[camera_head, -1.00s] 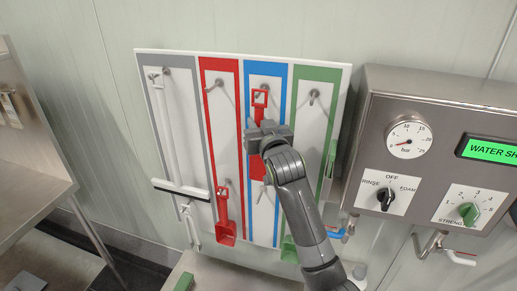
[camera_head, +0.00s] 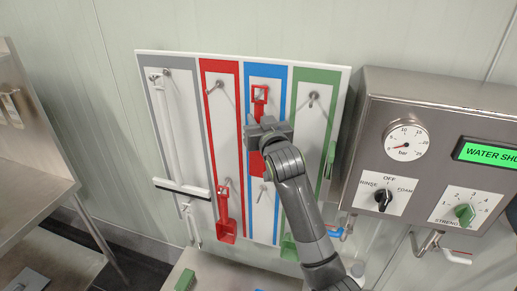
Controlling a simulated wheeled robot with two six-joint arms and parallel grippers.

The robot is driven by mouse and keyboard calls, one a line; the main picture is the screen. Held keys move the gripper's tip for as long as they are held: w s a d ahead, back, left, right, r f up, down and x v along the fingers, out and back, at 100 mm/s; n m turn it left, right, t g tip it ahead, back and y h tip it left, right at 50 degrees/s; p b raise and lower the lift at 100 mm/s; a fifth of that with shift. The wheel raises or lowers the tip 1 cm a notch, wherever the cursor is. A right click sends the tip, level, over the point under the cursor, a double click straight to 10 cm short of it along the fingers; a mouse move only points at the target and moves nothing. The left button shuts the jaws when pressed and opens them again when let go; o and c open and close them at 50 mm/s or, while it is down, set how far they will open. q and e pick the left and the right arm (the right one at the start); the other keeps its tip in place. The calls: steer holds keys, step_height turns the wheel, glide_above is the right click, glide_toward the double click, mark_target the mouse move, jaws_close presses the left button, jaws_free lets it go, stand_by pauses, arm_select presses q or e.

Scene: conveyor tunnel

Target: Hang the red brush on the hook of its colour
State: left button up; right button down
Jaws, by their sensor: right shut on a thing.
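The red brush (camera_head: 260,113) is upright in my right gripper (camera_head: 268,133), which is shut on it. The brush's square hanging loop (camera_head: 260,94) shows above the jaws, in front of the blue column's upper part. I cannot tell whether the loop touches the hook behind it. The gripper hides part of the brush; a red piece (camera_head: 256,164) shows below the jaws. The red column's upper hook (camera_head: 214,87) is bare and lies left of the loop. My left gripper is not in view.
The tool board (camera_head: 143,61) has grey, red, blue and green columns. A red scoop (camera_head: 225,220) hangs low in the red column. A black-edged squeegee (camera_head: 181,188) hangs at the left. A steel control box (camera_head: 430,95) stands close on the right.

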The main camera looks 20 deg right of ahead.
steer(key=s+a+p, duration=0.2)
steer(key=s+a, duration=0.1)
steer(key=s, duration=0.2)
steer(key=shift+s+a, duration=0.2)
steer(key=shift+a, duration=0.1)
stand_by(0.5)
steer(key=shift+r, duration=0.1)
